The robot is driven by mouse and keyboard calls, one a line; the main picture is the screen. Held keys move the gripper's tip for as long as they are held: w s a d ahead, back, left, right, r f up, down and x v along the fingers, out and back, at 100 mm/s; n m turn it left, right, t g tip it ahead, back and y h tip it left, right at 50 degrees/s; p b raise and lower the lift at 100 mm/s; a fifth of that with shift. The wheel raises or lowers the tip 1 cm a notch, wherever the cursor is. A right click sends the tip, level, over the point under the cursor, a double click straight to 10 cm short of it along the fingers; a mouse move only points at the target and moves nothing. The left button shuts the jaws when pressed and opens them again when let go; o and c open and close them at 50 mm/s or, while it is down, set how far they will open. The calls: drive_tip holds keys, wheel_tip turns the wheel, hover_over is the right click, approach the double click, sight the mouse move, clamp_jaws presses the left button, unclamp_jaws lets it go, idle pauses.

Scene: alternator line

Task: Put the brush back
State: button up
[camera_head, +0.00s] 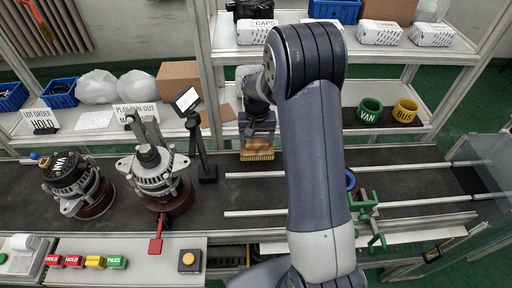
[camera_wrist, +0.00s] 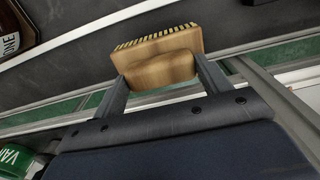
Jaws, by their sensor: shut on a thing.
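The brush (camera_head: 257,152) has a wooden body and pale bristles. In the head view it hangs under my gripper (camera_head: 257,127), bristles down, above the far side of the dark conveyor belt. In the wrist view the brush (camera_wrist: 158,58) sits between the two fingers of my gripper (camera_wrist: 160,82), which are shut on its wooden body. I cannot tell whether the bristles touch anything. A place for the brush cannot be made out for certain.
Two alternators (camera_head: 75,185) (camera_head: 155,175) stand on the belt (camera_head: 240,195) at the left. A small display on a black stand (camera_head: 207,165) is just left of the brush. Green VAN (camera_head: 369,112) and yellow BUS (camera_head: 405,111) rings sit on the shelf behind. Metal rails (camera_head: 265,174) cross the belt at right.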

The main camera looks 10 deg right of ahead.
sight(257, 148)
drive_tip(key=shift+f+p, duration=0.35)
drive_tip(key=shift+f, duration=1.8)
drive_tip(key=shift+f, duration=0.25)
drive_tip(key=o, duration=0.9)
drive_tip(key=shift+r, duration=0.1)
drive_tip(key=shift+o, duration=0.2)
wheel_tip(257, 148, up, 12)
drive_tip(key=shift+r+b, duration=0.15)
drive_tip(key=shift+b, duration=0.6)
